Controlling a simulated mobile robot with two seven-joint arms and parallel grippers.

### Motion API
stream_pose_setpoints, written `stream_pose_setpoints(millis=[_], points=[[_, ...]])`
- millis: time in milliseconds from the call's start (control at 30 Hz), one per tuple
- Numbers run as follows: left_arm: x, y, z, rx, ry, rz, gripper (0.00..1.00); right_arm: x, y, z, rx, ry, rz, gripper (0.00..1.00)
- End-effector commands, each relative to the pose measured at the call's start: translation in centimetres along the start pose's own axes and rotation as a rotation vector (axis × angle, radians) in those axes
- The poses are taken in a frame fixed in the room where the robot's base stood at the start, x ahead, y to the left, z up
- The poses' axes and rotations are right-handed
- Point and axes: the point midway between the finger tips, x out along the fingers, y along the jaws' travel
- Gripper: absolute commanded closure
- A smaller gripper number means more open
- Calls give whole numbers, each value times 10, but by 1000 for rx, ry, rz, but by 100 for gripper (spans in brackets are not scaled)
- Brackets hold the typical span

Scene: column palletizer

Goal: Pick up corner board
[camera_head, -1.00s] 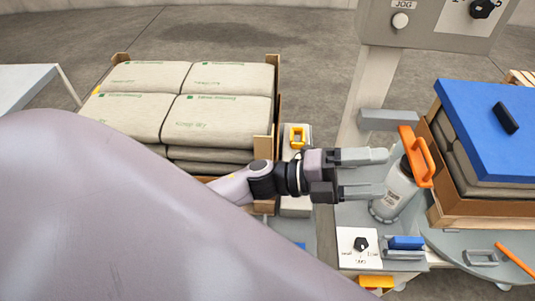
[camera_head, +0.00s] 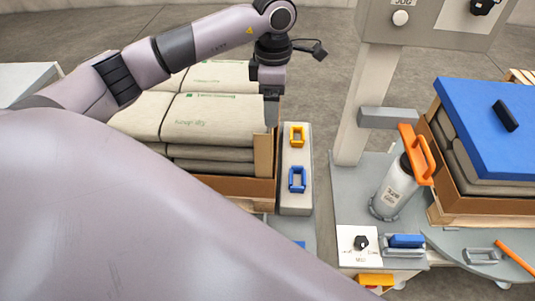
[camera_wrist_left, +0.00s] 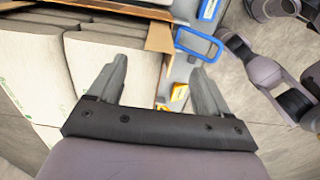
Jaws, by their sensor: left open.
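A tan cardboard corner board (camera_head: 264,155) stands upright at the near right corner of the left bag stack (camera_head: 200,118). In the left wrist view a tan upright piece (camera_wrist_left: 160,37) shows at the stack's edge, beyond my fingertips. My left gripper (camera_head: 271,112) points down just above and beside the corner board in the head view. In the wrist view its two fingers (camera_wrist_left: 159,66) are spread apart with nothing held between them. My left arm hides the back of the stack and its far corners. My right gripper is not in view.
A grey strip with a yellow handle (camera_head: 297,136) and a blue handle (camera_head: 297,180) lies right of the stack. A grey post (camera_head: 357,110), an orange-handled canister (camera_head: 394,188) and a blue-topped second stack (camera_head: 485,115) stand farther right. Bare floor shows between stack and post.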

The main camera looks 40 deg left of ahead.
Motion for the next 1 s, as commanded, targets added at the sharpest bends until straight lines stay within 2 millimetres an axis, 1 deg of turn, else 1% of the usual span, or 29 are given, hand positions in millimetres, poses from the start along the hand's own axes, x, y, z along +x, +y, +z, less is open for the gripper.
stream_pose_setpoints(millis=[167,333,433,567,767,800,867,900,1000], points=[[19,0,-1,0,6,-3,21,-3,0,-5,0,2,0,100],[44,-1,0,0,5,-4,21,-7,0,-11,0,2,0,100],[58,0,0,0,3,-3,21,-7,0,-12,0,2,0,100],[67,0,1,0,1,-1,21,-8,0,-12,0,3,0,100],[67,0,1,0,1,-1,21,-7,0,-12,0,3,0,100],[67,0,1,0,1,-1,34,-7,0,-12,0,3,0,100],[67,0,1,0,0,-1,54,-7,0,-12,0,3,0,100],[67,0,1,0,0,-1,67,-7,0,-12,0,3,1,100],[67,0,1,0,0,-1,97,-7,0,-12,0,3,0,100]])
